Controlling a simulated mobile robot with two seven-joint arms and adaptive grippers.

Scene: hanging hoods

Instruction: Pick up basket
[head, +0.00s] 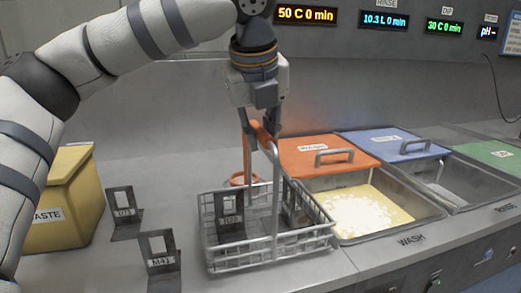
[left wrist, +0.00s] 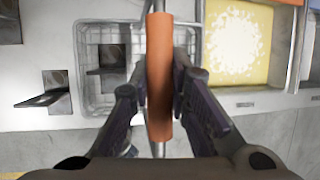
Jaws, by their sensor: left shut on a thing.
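The wire basket (head: 226,264) stands on the grey counter at the centre of the head view; whether it is slightly raised I cannot tell. Its tall handle has an orange grip (head: 264,136). My left gripper (head: 262,128) is shut on this grip from above. In the left wrist view the orange grip (left wrist: 159,75) lies between the two dark fingers, with the basket (left wrist: 102,28) behind it. A dark labelled holder (head: 230,212) stands inside the basket, and another shows at its right side, partly behind the handle bar. My right gripper is not in view.
Two dark labelled holders (head: 124,213) (head: 160,262) stand left of the basket, near a yellow waste bin (head: 62,195). Right of it is the wash tank with an orange lid (head: 310,153), then one with a blue lid (head: 385,141).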

